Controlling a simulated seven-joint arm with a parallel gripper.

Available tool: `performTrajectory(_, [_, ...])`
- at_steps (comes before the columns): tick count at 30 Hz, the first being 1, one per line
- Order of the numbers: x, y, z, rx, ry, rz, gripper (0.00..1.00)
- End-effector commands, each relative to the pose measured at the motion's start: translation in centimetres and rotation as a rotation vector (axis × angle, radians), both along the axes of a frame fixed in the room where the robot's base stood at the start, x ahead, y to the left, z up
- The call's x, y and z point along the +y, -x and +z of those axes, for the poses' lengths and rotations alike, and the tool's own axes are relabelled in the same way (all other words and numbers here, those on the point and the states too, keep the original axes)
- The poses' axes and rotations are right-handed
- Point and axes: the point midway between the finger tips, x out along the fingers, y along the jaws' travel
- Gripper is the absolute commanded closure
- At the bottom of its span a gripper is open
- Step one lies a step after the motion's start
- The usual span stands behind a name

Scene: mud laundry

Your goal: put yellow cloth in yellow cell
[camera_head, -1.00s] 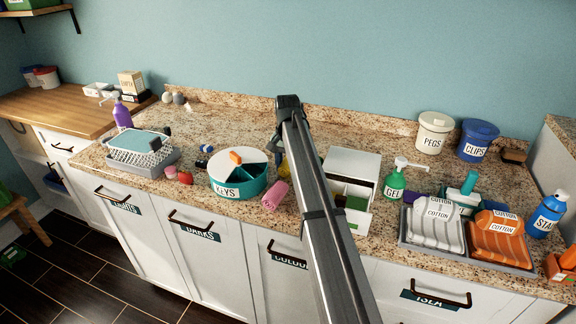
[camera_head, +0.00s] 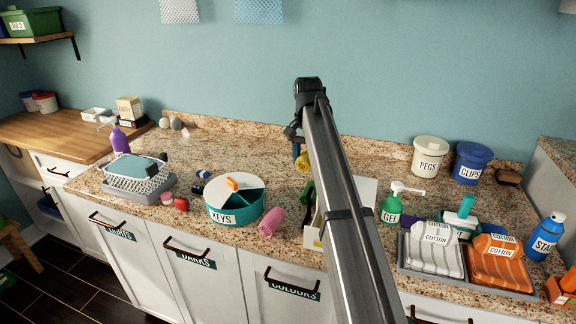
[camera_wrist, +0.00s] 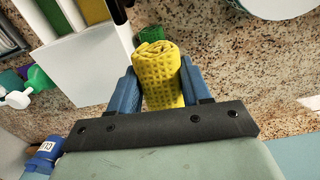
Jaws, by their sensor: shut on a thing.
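My gripper (camera_head: 297,148) is shut on a rolled yellow cloth (camera_wrist: 160,72), with one blue finger on each side of it in the wrist view. The cloth also shows in the head view (camera_head: 302,163), over the counter behind the round KEYS box. A white box (camera_wrist: 85,68) stands at the upper left of the wrist view, apart from the cloth. It has a green cell (camera_wrist: 55,16) and a yellow cell (camera_wrist: 93,10), partly cut off by the frame. My arm hides much of this box in the head view.
A green item (camera_wrist: 147,32) lies just beyond the cloth. The KEYS box (camera_head: 235,205) and a pink roll (camera_head: 270,221) are to the left. A green GEL bottle (camera_head: 392,206) and a tray of cotton packs (camera_head: 408,259) are to the right. The counter's back is partly clear.

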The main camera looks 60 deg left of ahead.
Motion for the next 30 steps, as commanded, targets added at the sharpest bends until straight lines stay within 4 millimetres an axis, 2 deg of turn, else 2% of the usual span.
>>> performTrajectory(1, [-2.6, -0.4, 0.5, -0.001, -0.002, -0.014, 0.81])
performTrajectory(6, [-9.3, -0.4, 1.4, 0.000, -0.001, -0.034, 0.81])
performTrajectory(9, [-12.3, 0.4, 1.3, 0.001, -0.001, -0.022, 0.81])
performTrajectory(12, [-14.2, 1.3, 0.9, 0.000, 0.000, -0.005, 0.81])
performTrajectory(18, [-15.8, 1.9, 0.4, 0.000, 0.000, 0.036, 0.81])
performTrajectory(23, [-15.7, 1.9, 0.2, 0.001, 0.001, 0.063, 0.81])
performTrajectory(30, [-15.7, 2.0, -1.4, 0.000, 0.000, 0.063, 0.81])
